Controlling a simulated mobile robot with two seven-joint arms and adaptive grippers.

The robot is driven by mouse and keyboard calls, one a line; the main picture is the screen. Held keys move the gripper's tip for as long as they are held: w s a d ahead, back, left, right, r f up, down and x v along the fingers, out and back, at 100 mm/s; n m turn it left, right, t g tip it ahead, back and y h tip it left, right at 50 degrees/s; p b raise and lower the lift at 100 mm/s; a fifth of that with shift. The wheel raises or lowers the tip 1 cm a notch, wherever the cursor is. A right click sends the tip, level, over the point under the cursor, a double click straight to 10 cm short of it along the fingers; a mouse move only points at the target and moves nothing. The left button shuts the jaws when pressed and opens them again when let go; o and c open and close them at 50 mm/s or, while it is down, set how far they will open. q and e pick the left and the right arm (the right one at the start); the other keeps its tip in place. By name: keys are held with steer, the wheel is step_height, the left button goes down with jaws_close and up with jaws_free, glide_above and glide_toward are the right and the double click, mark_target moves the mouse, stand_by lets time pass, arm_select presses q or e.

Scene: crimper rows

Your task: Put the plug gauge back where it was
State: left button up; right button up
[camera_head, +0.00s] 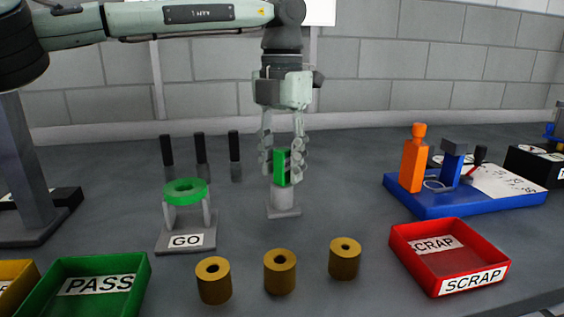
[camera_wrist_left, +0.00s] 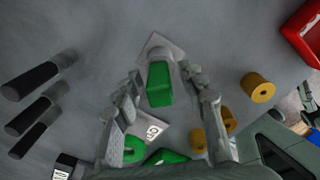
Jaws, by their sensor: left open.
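The plug gauge, with a green block handle (camera_head: 281,168), stands upright at the grey cylindrical stand with a square foot (camera_head: 284,212). My left gripper (camera_head: 285,160) points down from above with its fingers on either side of the green handle. The fingers are open. In the left wrist view the green handle (camera_wrist_left: 158,88) lies between the fingers (camera_wrist_left: 164,84), with gaps visible on both sides. The stand's pale foot (camera_wrist_left: 160,43) shows beyond it. How deep the gauge sits in the stand is hidden. My right gripper is in neither view.
Several brass rings (camera_head: 280,271) stand in front. A green ring on the GO stand (camera_head: 186,238) is to the left, with black-handled pins (camera_head: 200,150) behind. A green PASS tray (camera_head: 60,268), a red SCRAP tray (camera_head: 405,245) and a blue fixture base (camera_head: 470,203) flank the area.

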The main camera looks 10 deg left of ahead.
arm_select(q)
steer(key=shift+r, duration=0.45)
step_height(320, 180, up, 11)
steer(key=shift+f+p, duration=0.15)
steer(key=shift+p, duration=0.25)
steer(key=shift+r, duration=0.5)
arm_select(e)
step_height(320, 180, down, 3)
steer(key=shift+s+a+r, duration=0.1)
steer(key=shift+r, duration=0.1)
